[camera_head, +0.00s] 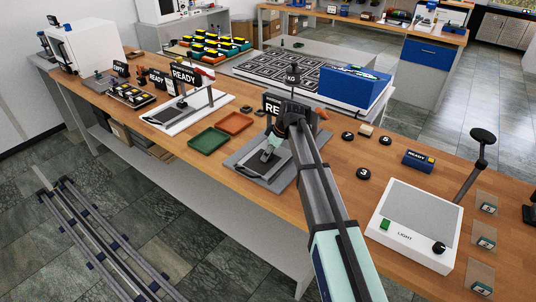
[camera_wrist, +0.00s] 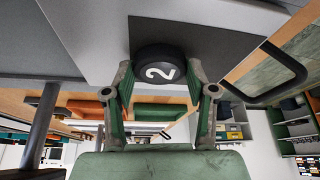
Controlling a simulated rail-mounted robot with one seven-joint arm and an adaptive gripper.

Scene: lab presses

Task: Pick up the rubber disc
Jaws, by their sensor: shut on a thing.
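The rubber disc (camera_wrist: 160,72) is black and round with a white "2" on its face. In the wrist view it sits between the two fingertips of my gripper (camera_wrist: 160,80), which is shut on it. A dark grey surface (camera_wrist: 205,38) lies right behind the disc; whether the disc touches it I cannot tell. In the head view my gripper (camera_head: 271,151) is over the grey base plate (camera_head: 246,165) of a press at the middle of the bench. My arm hides part of that press, and I cannot make out the disc there.
Several loose black discs (camera_head: 363,173) lie on the bench to the right, near a light box (camera_head: 412,216). A green tray (camera_head: 208,141) and an orange tray (camera_head: 234,123) lie left of the press. A blue box (camera_head: 353,88) stands behind.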

